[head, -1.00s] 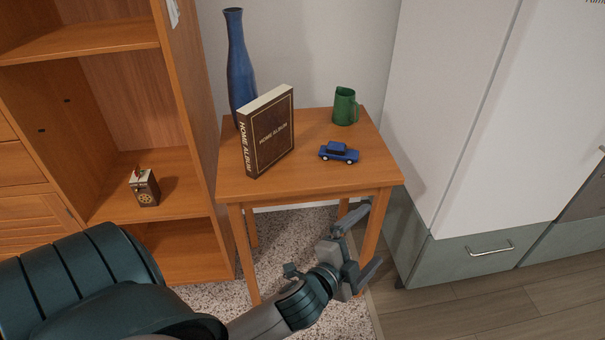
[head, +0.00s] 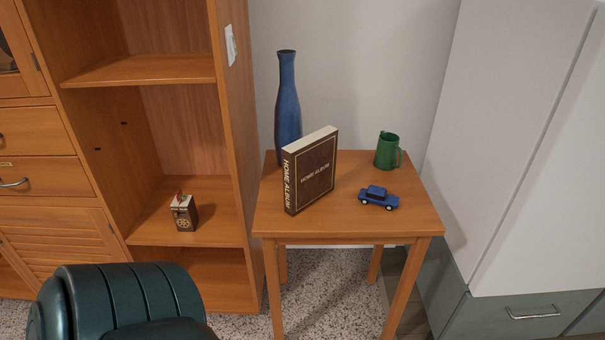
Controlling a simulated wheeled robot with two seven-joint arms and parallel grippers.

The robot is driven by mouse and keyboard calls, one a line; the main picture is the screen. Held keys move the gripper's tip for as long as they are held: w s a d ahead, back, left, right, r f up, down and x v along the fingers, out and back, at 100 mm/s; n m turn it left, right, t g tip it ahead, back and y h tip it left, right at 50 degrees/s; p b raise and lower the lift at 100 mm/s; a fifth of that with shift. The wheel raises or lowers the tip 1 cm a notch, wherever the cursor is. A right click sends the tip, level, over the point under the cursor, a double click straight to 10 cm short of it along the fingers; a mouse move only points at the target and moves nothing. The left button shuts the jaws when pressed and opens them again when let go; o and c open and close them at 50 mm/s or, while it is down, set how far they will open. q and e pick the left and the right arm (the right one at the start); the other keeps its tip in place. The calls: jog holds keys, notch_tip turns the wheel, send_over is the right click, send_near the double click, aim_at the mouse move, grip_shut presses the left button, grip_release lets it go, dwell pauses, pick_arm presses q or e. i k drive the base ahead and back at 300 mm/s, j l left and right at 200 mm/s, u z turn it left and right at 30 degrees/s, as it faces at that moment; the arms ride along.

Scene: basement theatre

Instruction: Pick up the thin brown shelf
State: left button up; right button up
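A brown album (head: 312,172) with a cream page edge and "HOME ALBUM" on cover and spine stands upright on the small wooden table (head: 408,219), left of its middle. Thin orange-brown shelves are built into the tall wooden bookcase (head: 236,150) on the left: an upper shelf (head: 145,69) and a lower shelf (head: 150,230). I see no loose shelf board. Neither gripper is in view.
A blue vase (head: 287,110) stands behind the album. A green mug (head: 387,152) and a blue toy car (head: 378,197) are to its right. A small brown box (head: 184,212) sits on the lower shelf. A white cabinet (head: 505,150) stands at right.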

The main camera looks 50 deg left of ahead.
aim_at(199, 67)
jog(key=u, duration=2.35)
